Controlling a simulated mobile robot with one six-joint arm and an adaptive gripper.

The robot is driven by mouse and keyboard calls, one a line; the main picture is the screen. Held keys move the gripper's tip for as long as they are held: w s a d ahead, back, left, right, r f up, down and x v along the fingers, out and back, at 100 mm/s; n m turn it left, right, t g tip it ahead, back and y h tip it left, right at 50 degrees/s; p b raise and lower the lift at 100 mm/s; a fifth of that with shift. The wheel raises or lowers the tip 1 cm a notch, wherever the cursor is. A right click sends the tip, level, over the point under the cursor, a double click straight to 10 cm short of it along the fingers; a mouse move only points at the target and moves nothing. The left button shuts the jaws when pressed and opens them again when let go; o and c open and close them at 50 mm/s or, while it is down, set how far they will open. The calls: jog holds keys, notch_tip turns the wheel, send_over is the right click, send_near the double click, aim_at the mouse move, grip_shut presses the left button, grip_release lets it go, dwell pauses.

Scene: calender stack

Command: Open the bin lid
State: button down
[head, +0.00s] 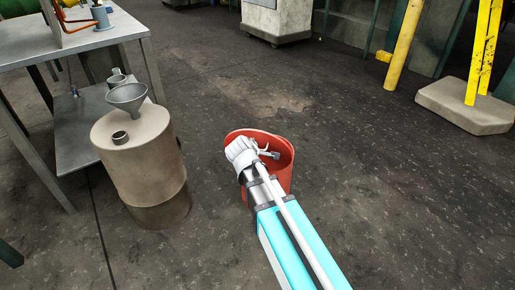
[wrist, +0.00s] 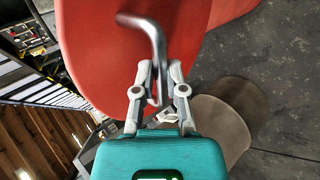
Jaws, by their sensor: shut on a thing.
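The red bin (head: 284,180) stands on the floor near the middle of the head view, partly hidden behind my arm. Its red lid (wrist: 105,55) fills much of the wrist view, with a bent grey metal handle (wrist: 155,38) on it. My gripper (wrist: 160,72) is shut on this handle, one finger on each side. In the head view my gripper (head: 268,153) is at the top of the bin. The wrist view shows the lid's face beside another red surface, likely the bin wall. I cannot tell exactly how far the lid is tilted.
A beige drum (head: 145,165) with a metal funnel (head: 127,96) and a small cup stands left of the bin. A metal workbench (head: 100,40) is at the far left. A yellow post's concrete base (head: 465,107) is at right. The floor right of the bin is clear.

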jog(key=shift+w+a, duration=0.1)
jog(key=shift+a, duration=0.15)
jog(key=c, duration=0.7)
grip_release()
jog(key=shift+f, duration=0.1)
jog(key=shift+d, duration=0.1)
